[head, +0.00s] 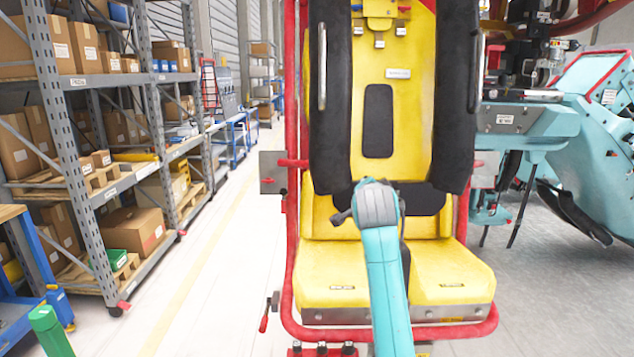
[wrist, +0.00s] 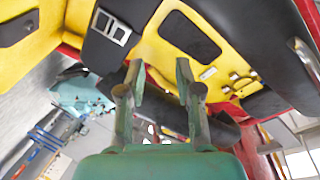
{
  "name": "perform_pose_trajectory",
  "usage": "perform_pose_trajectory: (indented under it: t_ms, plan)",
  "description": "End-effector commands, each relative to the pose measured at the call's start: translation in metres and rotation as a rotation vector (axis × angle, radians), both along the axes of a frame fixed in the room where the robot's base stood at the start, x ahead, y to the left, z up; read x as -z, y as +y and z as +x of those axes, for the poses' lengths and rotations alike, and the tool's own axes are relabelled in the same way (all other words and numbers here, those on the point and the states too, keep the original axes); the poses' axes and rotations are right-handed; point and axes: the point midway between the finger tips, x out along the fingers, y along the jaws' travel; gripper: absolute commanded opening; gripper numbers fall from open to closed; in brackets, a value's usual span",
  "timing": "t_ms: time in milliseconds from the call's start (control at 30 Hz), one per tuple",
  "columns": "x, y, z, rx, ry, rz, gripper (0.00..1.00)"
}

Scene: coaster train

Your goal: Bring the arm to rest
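My teal arm (head: 385,275) reaches up from the bottom of the head view to a grey joint in front of the yellow seat (head: 340,285). In the wrist view my gripper (wrist: 160,75) has its two green fingers apart, with nothing between them. The black padded restraints (head: 335,95) of the seat hang on both sides of its yellow back. In the wrist view the yellow seat shell and black padding (wrist: 125,30) lie close beyond the fingers. I cannot tell whether anything touches. The fingers are largely hidden in the head view.
A red tube frame (head: 293,240) surrounds the seat. Shelves with cardboard boxes (head: 130,230) stand on the left, beside a clear pale aisle (head: 195,270). Teal machinery (head: 590,110) stands on the right. A green post (head: 48,330) is at the lower left.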

Motion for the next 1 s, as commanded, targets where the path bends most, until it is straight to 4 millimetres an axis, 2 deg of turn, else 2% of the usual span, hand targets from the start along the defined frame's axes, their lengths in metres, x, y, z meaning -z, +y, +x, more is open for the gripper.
perform_pose_trajectory:
  t_ms: [33, 100, 267, 500, 667, 800, 1000]
  plan:
    - [0.029, -0.002, -0.005, -0.010, 0.011, -0.022, 0.34]
    - [0.061, -0.004, -0.013, -0.025, 0.017, -0.053, 0.34]
    - [0.132, -0.007, -0.037, -0.061, 0.030, -0.121, 0.34]
    - [0.228, -0.013, -0.088, -0.113, 0.045, -0.217, 0.34]
    - [0.283, -0.019, -0.131, -0.145, 0.053, -0.278, 0.34]
    - [0.326, -0.023, -0.173, -0.173, 0.061, -0.327, 0.34]
    - [0.376, -0.028, -0.239, -0.210, 0.069, -0.397, 0.34]
